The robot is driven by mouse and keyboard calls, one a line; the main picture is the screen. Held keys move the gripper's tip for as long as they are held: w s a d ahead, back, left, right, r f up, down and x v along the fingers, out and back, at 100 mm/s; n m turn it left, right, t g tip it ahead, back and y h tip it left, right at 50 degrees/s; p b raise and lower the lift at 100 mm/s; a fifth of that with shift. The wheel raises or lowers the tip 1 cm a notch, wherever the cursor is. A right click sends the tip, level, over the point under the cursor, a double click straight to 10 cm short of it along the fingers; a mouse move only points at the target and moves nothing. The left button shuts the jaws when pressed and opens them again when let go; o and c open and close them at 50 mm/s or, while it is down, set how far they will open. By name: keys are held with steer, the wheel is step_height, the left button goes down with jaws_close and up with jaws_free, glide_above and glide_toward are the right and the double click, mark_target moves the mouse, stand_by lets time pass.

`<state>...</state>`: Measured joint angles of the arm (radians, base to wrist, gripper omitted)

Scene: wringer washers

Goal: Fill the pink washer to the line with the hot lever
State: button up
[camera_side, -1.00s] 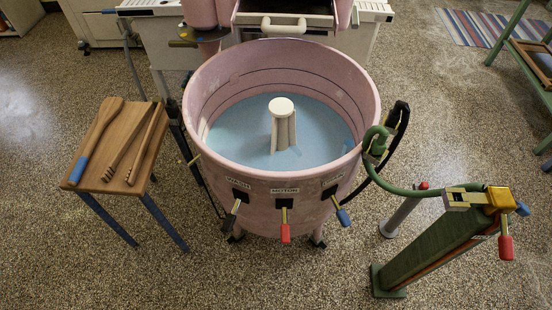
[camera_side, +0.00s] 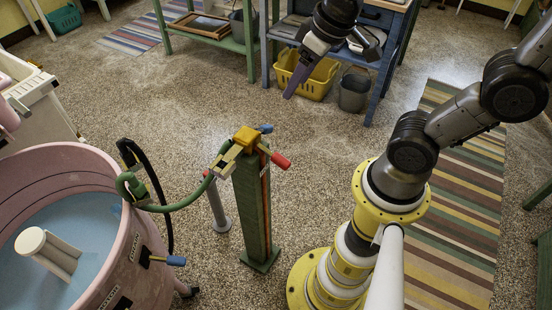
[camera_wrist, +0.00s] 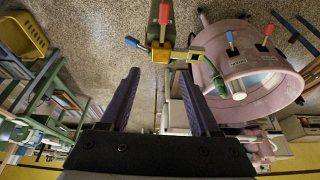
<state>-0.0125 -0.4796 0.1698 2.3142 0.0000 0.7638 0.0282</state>
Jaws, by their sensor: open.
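The pink washer (camera_side: 150,255) stands at the left of the side view, with blue water (camera_side: 95,215) and a white agitator (camera_side: 48,252) inside. A dark line shows on its inner wall above the water. A green post (camera_side: 252,205) beside it carries a yellow valve (camera_side: 246,137) with a red lever (camera_side: 280,160) and a blue lever (camera_side: 265,128). A green hose (camera_side: 185,203) runs from the valve to the washer rim. My gripper (camera_side: 300,85) is open and empty, up and behind the post. In the wrist view, my gripper (camera_wrist: 159,72) has the red lever (camera_wrist: 164,14) ahead of it.
A yellow basket (camera_side: 305,75) and a grey bucket (camera_side: 354,92) stand by the blue table at the back. A grey post (camera_side: 218,205) stands between washer and valve post. A striped rug (camera_side: 455,200) lies at right.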

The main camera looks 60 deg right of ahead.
steer(key=w+f+g, duration=0.2)
steer(key=w+f, duration=0.1)
steer(key=f, duration=0.3)
steer(key=g, duration=0.2)
glide_toward(282, 159)
step_height(282, 159, down, 10)
steer(key=shift+f, duration=0.1)
jaws_close()
stand_by(1.2)
